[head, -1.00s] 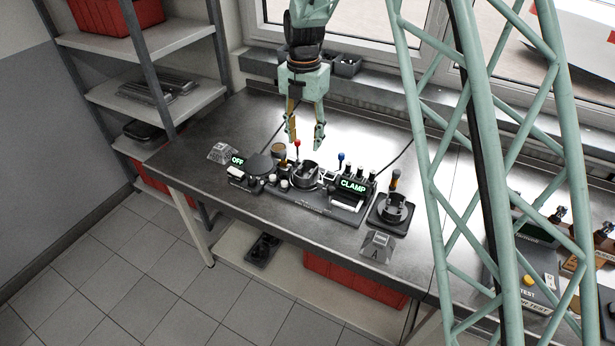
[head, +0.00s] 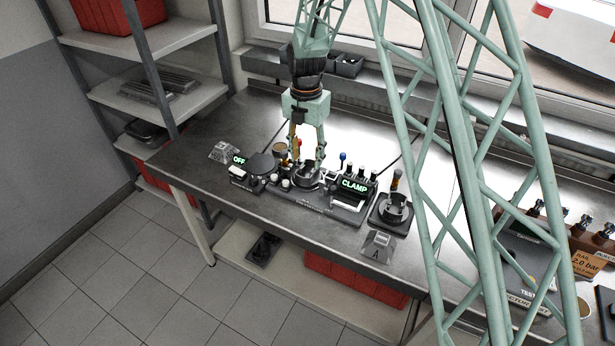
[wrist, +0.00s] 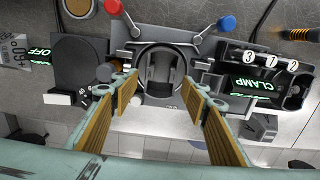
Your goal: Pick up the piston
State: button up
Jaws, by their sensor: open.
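A dark grey round part that looks like the piston (wrist: 160,66) sits in a curved holder in the middle of the bench fixture. The inside of the part shows a lighter grey web. In the head view this piston (head: 306,180) is partly hidden by my fingers. My gripper (head: 307,164) is open above it, its two fingers pointing down. In the wrist view my gripper (wrist: 167,92) has its tan-padded fingers spread to the left and right of the piston, with nothing held. I cannot tell whether a finger touches the holder.
A red knob (wrist: 112,7) and a blue knob (wrist: 227,23) stand behind the holder. A lit CLAMP display (head: 354,184) is to the right, an OFF display (head: 238,160) to the left. A black block (head: 380,220) with a round part stands further right.

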aim_at(307, 175)
jog(key=shift+f, duration=0.3)
jog(key=shift+f, duration=0.1)
jog(key=shift+w+d+f, duration=0.1)
jog(key=shift+f, duration=1.15)
jog(key=shift+d+f, duration=0.1)
jog(key=shift+f, duration=1.15)
jog(key=c, duration=1)
jog(key=shift+o, duration=0.2)
jog(key=shift+r, duration=0.2)
notch_tip(307, 175, up, 10)
jog(key=shift+f, duration=0.15)
